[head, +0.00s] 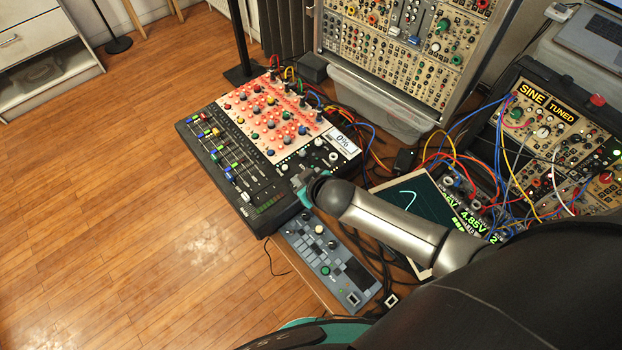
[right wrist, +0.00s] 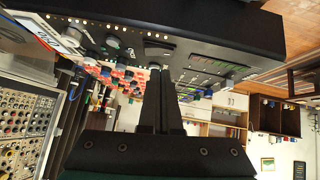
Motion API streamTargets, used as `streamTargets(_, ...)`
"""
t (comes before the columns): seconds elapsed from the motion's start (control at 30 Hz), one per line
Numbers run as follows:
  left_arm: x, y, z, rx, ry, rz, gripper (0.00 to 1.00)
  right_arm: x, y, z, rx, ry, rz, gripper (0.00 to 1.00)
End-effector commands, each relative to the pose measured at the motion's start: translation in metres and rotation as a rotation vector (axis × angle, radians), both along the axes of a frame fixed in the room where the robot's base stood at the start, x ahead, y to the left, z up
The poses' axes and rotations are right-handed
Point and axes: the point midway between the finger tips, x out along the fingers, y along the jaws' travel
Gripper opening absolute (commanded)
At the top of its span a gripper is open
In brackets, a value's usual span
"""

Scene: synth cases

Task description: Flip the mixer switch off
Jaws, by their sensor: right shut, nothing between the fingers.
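The mixer (head: 222,165) is a black console with coloured fader caps and a red-lit, pale panel of knobs. It lies on the table in the middle of the head view. In the right wrist view its dark body (right wrist: 215,30) spans the top. My right gripper (head: 298,180) is shut and empty at the mixer's near right corner. In the right wrist view its fingers (right wrist: 160,72) are together and point at the mixer's edge; I cannot tell if they touch it. I cannot make out the switch for certain; the gripper may cover it. My left gripper is not in view.
A grey-blue control box (head: 328,262) lies just in front of the mixer. A tablet (head: 408,194) showing a curve is partly behind my right arm. Tangled cables (head: 455,160) and a modular rack (head: 405,50) stand behind and right. Open wooden floor (head: 110,200) is at left.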

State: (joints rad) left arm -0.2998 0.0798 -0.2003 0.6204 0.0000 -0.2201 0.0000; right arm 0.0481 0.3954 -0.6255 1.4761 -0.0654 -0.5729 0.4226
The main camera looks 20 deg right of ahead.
Motion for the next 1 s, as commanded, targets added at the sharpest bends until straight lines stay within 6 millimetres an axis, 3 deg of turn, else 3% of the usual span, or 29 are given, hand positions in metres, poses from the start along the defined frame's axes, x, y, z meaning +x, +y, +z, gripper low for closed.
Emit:
streamTargets(0.03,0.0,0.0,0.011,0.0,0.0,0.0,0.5,0.001,0.0,0.011,0.001,0.0,-0.001,0.0)
streamTargets(0.17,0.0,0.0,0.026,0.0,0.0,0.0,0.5,0.003,-0.002,0.024,0.002,0.001,-0.001,0.0)
streamTargets(0.7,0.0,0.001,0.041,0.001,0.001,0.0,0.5,-0.055,-0.015,0.077,0.002,0.002,0.001,0.0)
streamTargets(1.0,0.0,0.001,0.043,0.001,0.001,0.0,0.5,-0.067,-0.018,0.089,0.002,0.001,-0.001,0.0)
